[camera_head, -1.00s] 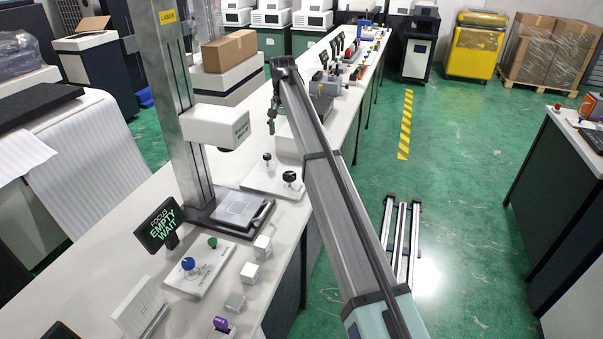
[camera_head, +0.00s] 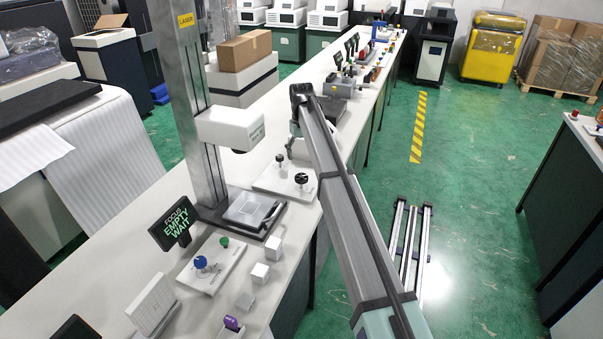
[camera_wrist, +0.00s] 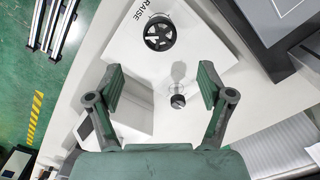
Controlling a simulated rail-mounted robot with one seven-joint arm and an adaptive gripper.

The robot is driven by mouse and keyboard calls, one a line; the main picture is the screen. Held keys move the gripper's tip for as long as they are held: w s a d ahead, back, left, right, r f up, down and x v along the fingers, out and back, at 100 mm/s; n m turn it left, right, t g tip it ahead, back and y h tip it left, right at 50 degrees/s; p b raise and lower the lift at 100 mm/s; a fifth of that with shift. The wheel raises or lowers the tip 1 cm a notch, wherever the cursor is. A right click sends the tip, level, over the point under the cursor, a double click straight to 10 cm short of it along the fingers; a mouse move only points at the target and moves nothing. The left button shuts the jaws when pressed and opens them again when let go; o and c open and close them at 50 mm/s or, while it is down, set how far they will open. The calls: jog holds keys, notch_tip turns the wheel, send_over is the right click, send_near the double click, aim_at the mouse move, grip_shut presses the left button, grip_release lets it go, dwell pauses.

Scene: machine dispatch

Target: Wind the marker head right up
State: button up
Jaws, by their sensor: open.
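The white marker head (camera_head: 230,128) hangs on a tall grey column (camera_head: 182,100) above a flat bed plate (camera_head: 252,208). Beside the bed, a white panel (camera_head: 268,182) carries a black handwheel (camera_head: 301,179) and a small black-topped knob (camera_head: 280,159). In the wrist view the handwheel (camera_wrist: 159,34) lies beyond my fingertips, with the word RAISE beside it. The knob (camera_wrist: 178,101) shows between my fingers. My gripper (camera_wrist: 161,82) is open and empty above the panel. In the head view it is partly hidden behind my arm.
A display (camera_head: 174,224) reads FOCUS EMPTY WAIT. A small panel (camera_head: 211,264) with blue and green knobs and several pale cubes (camera_head: 260,273) stand nearer on the bench. More devices (camera_head: 345,85) line the bench beyond.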

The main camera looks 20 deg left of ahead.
aim_at(301, 176)
notch_tip(301, 176, down, 10)
jog(key=shift+f+p, duration=0.1)
jog(key=shift+p, duration=1)
jog(key=shift+c, duration=0.4)
jog(key=c, duration=1.1)
